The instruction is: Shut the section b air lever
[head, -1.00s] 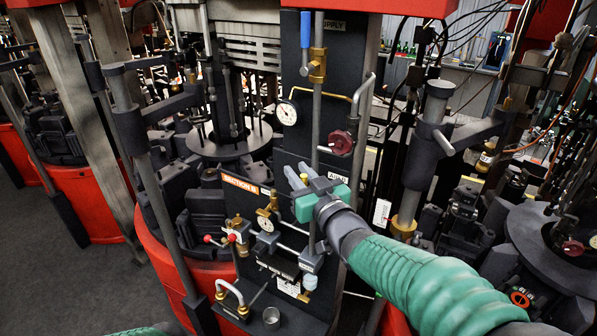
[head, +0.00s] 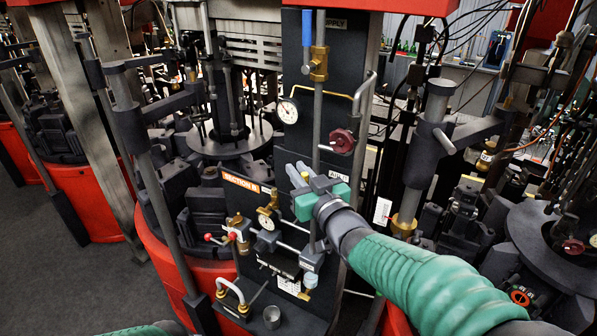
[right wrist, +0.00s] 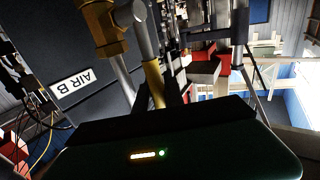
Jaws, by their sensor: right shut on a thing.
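The section B air lever is a yellow handle (right wrist: 153,82) beside a brass valve body (right wrist: 108,38) in the right wrist view, next to an upside-down "AIR B" label (right wrist: 72,82). In the head view, my right gripper (head: 297,174) is at the dark panel, beside the air label (head: 338,175). It is shut on the yellow lever; the gripper body and fingers hide most of the lever and valve there. My left gripper is out of view; only a bit of my left arm's green sleeve shows at the bottom edge.
The orange "SECTION B" sign (head: 247,184), brass gauge valve (head: 266,215) and red-knobbed fitting (head: 232,236) are left of the gripper. A vertical grey pipe (head: 318,120) runs close by. A dark red handwheel (head: 342,141) and blue-handled supply valve (head: 306,30) sit above.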

